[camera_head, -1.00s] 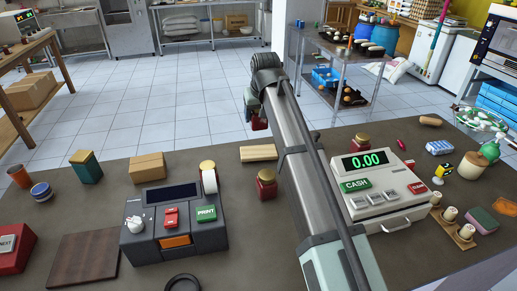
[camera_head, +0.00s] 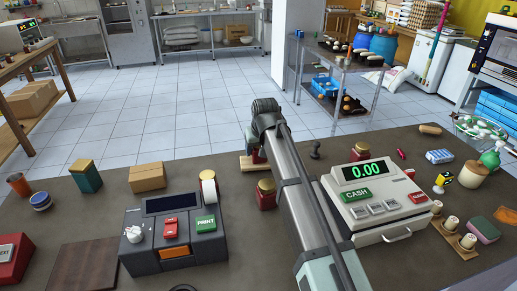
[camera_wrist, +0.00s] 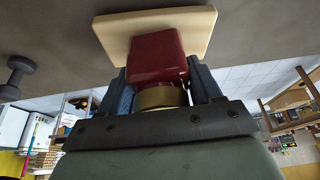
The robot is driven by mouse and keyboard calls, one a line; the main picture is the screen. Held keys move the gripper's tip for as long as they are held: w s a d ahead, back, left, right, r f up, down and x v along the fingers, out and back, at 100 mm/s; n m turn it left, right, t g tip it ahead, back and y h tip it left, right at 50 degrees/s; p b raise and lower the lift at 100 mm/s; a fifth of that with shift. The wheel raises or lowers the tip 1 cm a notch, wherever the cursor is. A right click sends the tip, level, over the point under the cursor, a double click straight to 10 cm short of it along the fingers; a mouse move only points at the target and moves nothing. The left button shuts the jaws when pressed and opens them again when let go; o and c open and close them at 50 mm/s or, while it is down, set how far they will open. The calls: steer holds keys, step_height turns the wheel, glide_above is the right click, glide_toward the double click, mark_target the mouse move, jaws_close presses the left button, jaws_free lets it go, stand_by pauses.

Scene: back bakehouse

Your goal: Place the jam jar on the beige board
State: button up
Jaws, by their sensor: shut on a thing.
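My gripper (camera_wrist: 162,92) is shut on a red jam jar with a gold lid (camera_wrist: 155,55), a finger on each side of it. In the head view the jar (camera_head: 259,157) shows partly behind my arm. The beige board (camera_wrist: 200,25) is a pale, flat rectangle on the dark counter. In the head view the board (camera_head: 246,167) is partly covered by my arm. The jar is over the board, with its base towards it. I cannot tell whether they touch.
Another red jar with a gold lid (camera_head: 266,195) stands just in front of the board. A label printer (camera_head: 175,228) is front left, and a cash register (camera_head: 375,200) is right of my arm. A cardboard box (camera_head: 147,177) lies left. A dark knobbed object (camera_head: 315,150) stands right of the board.

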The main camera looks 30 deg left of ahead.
steer(key=shift+f, duration=0.1)
steer(key=o, duration=1.3)
steer(key=v, duration=1.2)
